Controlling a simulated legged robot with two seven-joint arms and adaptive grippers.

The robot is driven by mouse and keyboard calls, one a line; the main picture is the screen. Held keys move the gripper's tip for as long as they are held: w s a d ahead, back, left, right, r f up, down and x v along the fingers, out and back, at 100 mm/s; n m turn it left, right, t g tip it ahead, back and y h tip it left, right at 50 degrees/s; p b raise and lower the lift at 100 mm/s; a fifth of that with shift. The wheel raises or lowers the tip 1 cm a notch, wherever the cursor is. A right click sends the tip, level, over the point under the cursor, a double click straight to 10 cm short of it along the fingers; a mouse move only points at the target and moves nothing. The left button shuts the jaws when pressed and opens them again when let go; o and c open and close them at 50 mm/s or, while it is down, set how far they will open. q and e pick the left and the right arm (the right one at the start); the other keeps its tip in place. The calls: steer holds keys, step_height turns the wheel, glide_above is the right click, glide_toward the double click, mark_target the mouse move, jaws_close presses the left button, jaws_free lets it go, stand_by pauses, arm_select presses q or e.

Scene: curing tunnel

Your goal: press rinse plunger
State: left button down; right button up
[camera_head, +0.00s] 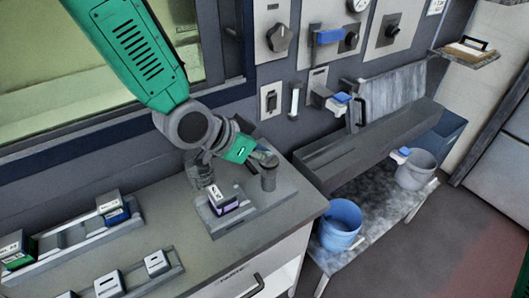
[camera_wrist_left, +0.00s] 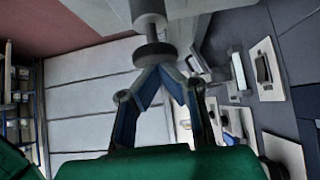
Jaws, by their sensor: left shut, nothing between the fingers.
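The rinse plunger appears to be the dark grey upright post with a wider round cap (camera_head: 268,172) at the back right of the grey counter. It stands beside a small tray (camera_head: 262,214) that holds a white-topped, purple-sided block (camera_head: 230,203). My left gripper (camera_head: 264,157) is shut and empty, with its fingertips at the post's cap. In the left wrist view my finger pads (camera_wrist_left: 160,70) meet in a point just below a dark disc on a grey stem (camera_wrist_left: 152,52), which looks like the same post. I cannot tell whether they touch. My right gripper is not in view.
Racks with several blocks (camera_head: 108,205) fill the counter's left side. A sloped grey trough (camera_head: 375,140) stands right of the counter, with a blue bucket (camera_head: 341,222) and a grey bucket (camera_head: 415,170) near it. Wall panels with knobs and switches (camera_head: 277,38) are behind.

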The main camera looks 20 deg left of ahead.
mark_target(261, 163)
arm_select(q)
steer(key=shift+a, duration=0.1)
steer(key=shift+f, duration=0.1)
step_height(261, 163, down, 3)
steer(key=shift+r+b, duration=0.1)
steer(key=shift+b, duration=0.75)
steer(key=shift+s, duration=0.15)
